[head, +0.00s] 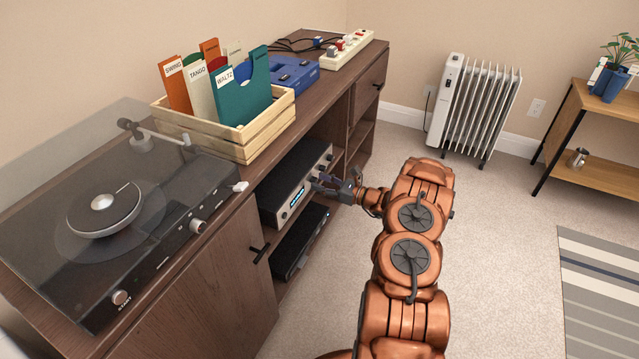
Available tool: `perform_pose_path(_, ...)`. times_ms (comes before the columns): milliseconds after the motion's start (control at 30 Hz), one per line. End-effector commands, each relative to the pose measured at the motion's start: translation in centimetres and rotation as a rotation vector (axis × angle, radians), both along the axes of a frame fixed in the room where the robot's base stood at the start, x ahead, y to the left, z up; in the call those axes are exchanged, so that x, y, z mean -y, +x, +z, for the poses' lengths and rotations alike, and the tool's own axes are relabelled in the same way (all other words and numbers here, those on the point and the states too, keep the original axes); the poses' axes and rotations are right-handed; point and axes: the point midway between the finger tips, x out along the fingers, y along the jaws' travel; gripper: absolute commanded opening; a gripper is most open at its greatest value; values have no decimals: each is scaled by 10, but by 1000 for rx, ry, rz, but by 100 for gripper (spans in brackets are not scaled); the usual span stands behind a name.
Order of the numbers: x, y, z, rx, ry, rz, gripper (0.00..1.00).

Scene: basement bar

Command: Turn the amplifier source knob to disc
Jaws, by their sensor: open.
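The amplifier (284,212) sits on an open shelf of the brown sideboard, with a silver front, a lit blue display (297,196) and several knobs toward its right end. My gripper (322,183) is open, with its fingers at the right part of the amplifier's front, close to the knobs. I cannot tell whether it touches a knob. The fingers partly cover the knobs, so which one is the source knob and where it points cannot be read.
A dark flat device (300,243) lies on the shelf below. A turntable (120,240), a wooden record crate (262,121), a blue box (294,72) and a power strip (347,50) stand on the sideboard (219,288). A radiator (481,110) stands behind; the carpet between is clear.

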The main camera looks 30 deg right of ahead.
Motion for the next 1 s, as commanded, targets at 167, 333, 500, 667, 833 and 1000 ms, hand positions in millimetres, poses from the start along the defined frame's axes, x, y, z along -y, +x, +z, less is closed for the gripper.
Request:
perform_pose_path(167, -5, 6, 0, -1, -1, 2, 48)
perform_pose_path(333, -5, 7, 0, -1, -1, 2, 48)
perform_pose_path(500, -5, 7, 0, -1, -1, 2, 35)
perform_pose_path(667, -5, 7, 0, -1, -1, 2, 19)
perform_pose_path(833, -5, 7, 0, -1, -1, 2, 1)
perform_pose_path(1000, -5, 7, 0, -1, -1, 2, 0)
